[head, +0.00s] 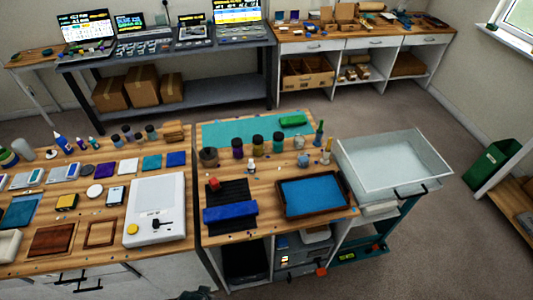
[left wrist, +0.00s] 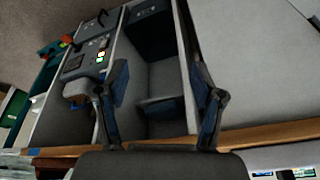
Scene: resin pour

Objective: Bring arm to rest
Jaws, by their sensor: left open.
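My left gripper (left wrist: 160,85) shows in the left wrist view with its two dark fingers spread apart and nothing between them. Beyond the fingers are the open shelves and the drawer unit of a workbench, and a strip of wooden edge (left wrist: 265,134) crosses behind the gripper's base. I cannot tell how far the fingers are from the cabinet. In the head view only a small dark shape shows at the bottom edge, in front of the bench; I cannot tell which part it is. My right gripper is in neither view.
In the head view, the wooden bench (head: 225,258) carries a blue-filled tray (head: 314,197), bottles and a blue block (head: 230,213). A clear bin (head: 395,160) stands to its right. A white device (head: 155,205) sits on the left bench.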

